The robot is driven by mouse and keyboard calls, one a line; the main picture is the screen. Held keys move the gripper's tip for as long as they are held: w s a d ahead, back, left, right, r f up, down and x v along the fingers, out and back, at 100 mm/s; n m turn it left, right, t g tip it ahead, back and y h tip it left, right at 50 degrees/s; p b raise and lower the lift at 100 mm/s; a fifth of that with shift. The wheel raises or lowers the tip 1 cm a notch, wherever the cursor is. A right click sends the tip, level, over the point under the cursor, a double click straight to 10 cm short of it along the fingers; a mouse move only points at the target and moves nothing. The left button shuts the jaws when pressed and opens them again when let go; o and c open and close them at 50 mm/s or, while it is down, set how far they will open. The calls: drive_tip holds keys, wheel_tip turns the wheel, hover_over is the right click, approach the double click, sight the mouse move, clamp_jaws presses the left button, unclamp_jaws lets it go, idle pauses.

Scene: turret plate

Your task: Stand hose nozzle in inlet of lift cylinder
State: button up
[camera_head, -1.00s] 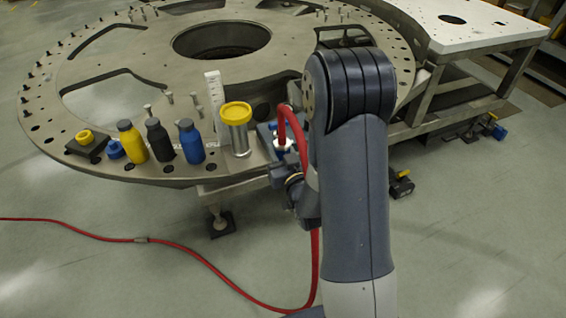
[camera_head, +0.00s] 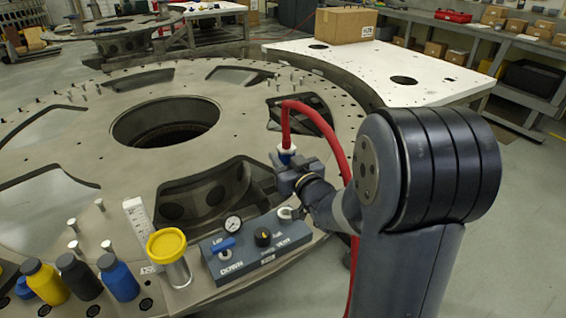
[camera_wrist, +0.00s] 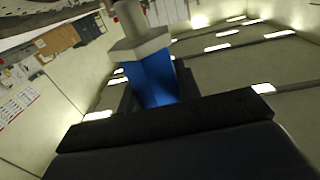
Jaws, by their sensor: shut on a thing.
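My gripper (camera_head: 286,172) is shut on the hose nozzle (camera_head: 287,157), a blue and white fitting at the end of a red hose (camera_head: 322,122). The nozzle appears upright, with the hose arching over from its top. In the wrist view the nozzle's blue body (camera_wrist: 151,78) shows between the dark jaws. A silver cylinder (camera_head: 178,272) with a yellow top stands on the plate's near edge. A blue-grey block (camera_head: 232,267) marked DOWN has a gauge, a knob and a ring-shaped opening (camera_head: 291,213) at its right end. The nozzle appears above that opening, apart from it.
A white ruler (camera_head: 138,228) stands behind the cylinder. Yellow (camera_head: 45,283), black (camera_head: 80,277) and blue (camera_head: 118,278) bottles stand to the left. The turret plate (camera_head: 75,145) has large holes. A white table (camera_head: 400,75) with a cardboard box (camera_head: 346,24) lies beyond.

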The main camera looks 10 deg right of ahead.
wheel_tip(320, 180, down, 8)
drive_tip(key=b, duration=0.5)
drive_tip(key=shift+f, duration=0.25)
drive_tip(key=shift+f+b, duration=0.55)
drive_tip(key=shift+b, duration=0.35)
drive_tip(key=shift+f+b, duration=1.8)
drive_tip(key=shift+b, duration=0.35)
idle(1.0)
drive_tip(key=o, duration=1.2)
drive_tip(key=shift+o, duration=0.2)
drive_tip(key=shift+s, duration=0.2)
drive_tip(key=b+v, duration=0.1)
drive_tip(key=v, duration=0.9)
drive_tip(key=shift+s, duration=0.3)
drive_tip(key=shift+w, duration=0.15)
